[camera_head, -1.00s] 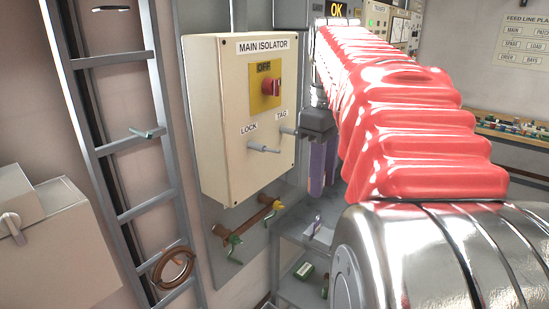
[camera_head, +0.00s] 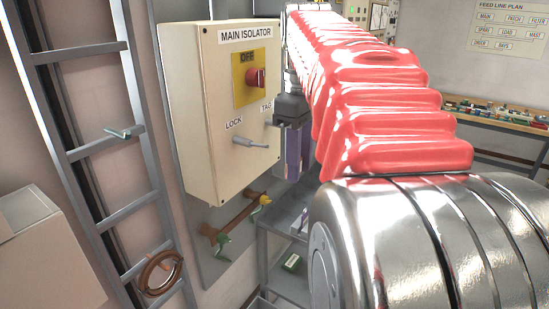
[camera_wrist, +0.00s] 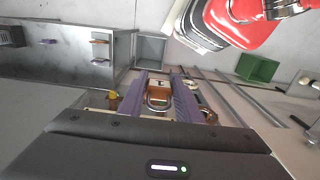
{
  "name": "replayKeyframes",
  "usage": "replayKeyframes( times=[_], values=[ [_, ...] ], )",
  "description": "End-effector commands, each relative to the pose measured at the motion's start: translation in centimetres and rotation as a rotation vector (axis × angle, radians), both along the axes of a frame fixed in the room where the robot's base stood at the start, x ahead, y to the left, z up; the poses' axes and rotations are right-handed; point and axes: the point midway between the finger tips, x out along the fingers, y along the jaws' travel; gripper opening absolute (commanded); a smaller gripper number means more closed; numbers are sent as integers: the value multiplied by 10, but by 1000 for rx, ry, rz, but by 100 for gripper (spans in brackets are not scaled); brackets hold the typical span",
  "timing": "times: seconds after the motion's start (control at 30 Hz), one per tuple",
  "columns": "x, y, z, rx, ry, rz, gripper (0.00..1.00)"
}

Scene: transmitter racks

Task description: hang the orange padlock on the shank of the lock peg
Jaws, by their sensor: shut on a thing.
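The lock peg (camera_head: 249,141) is a grey rod sticking out from the cream MAIN ISOLATOR box (camera_head: 195,110), beside the LOCK label. Its shank looks bare. My gripper (camera_wrist: 160,82) has two purple fingers. They are shut on the orange padlock (camera_wrist: 157,89), whose body and silver shackle show between them in the wrist view. In the head view my gripper (camera_head: 293,150) hangs just right of the box, right of the lock peg and apart from it. The padlock cannot be made out there.
The tag peg (camera_head: 271,123) sits up and right of the lock peg, close to my gripper. A red switch knob (camera_head: 254,78) is above.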

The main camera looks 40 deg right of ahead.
Motion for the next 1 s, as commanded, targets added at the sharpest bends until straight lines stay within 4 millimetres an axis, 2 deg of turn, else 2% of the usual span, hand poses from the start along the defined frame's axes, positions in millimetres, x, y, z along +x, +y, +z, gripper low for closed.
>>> replayKeyframes(
  times=[1.0],
  values=[
    [41, 15, -4, 0, 0, 2, 7]
  ],
)
